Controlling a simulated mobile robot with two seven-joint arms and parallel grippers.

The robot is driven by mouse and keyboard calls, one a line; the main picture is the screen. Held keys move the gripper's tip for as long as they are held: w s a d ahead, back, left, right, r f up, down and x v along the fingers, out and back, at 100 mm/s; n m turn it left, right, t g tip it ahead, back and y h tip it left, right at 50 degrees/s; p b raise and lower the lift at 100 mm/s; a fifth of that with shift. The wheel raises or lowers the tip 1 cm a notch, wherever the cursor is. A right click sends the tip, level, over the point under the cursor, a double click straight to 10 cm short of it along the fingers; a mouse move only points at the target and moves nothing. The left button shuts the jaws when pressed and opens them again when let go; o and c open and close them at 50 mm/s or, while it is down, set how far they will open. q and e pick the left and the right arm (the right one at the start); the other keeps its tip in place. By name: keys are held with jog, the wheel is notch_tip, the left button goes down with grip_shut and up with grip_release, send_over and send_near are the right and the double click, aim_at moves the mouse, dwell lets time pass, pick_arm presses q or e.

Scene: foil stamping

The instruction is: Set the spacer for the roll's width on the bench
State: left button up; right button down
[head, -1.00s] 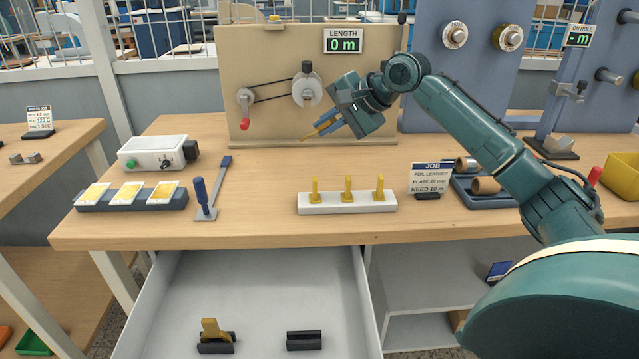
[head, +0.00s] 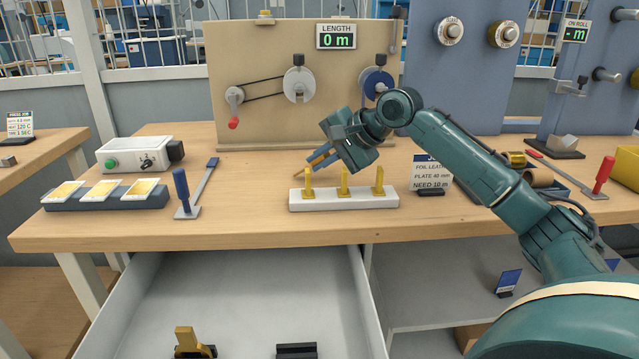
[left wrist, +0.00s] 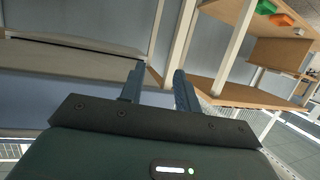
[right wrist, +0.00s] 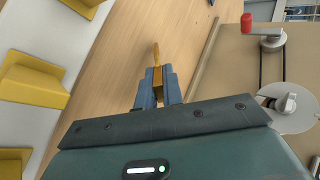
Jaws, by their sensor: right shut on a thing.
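My right gripper (head: 316,162) is shut on a thin yellow-orange piece, likely a spacer (right wrist: 156,52), which sticks out past the fingertips in the right wrist view. The gripper hangs above and just behind a white rack (head: 370,203) with three upright yellow pieces (head: 344,181). In the right wrist view the rack lies at the left, apart from the gripper (right wrist: 157,88). A brown roll (head: 537,178) lies at the right of the bench (head: 250,225), partly behind my arm. My left gripper (left wrist: 158,88) is open and empty in the left wrist view, away from the bench.
A beige winding panel (head: 250,70) with a crank, discs and a "0 m" display stands behind. The open drawer (head: 240,290) holds a yellow piece on a dark base (head: 188,342) and a black block (head: 297,350). A job card (head: 430,172) stands beside my right arm.

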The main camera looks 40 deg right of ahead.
jog(key=shift+f, duration=0.1)
jog(key=c, duration=1.7)
grip_release()
jog(key=shift+s+d+r, duration=0.25)
jog(key=shift+s+r, duration=0.05)
jog(key=shift+r, duration=0.1)
jog(key=shift+p+v, duration=0.3)
jog(key=shift+v, duration=3.2)
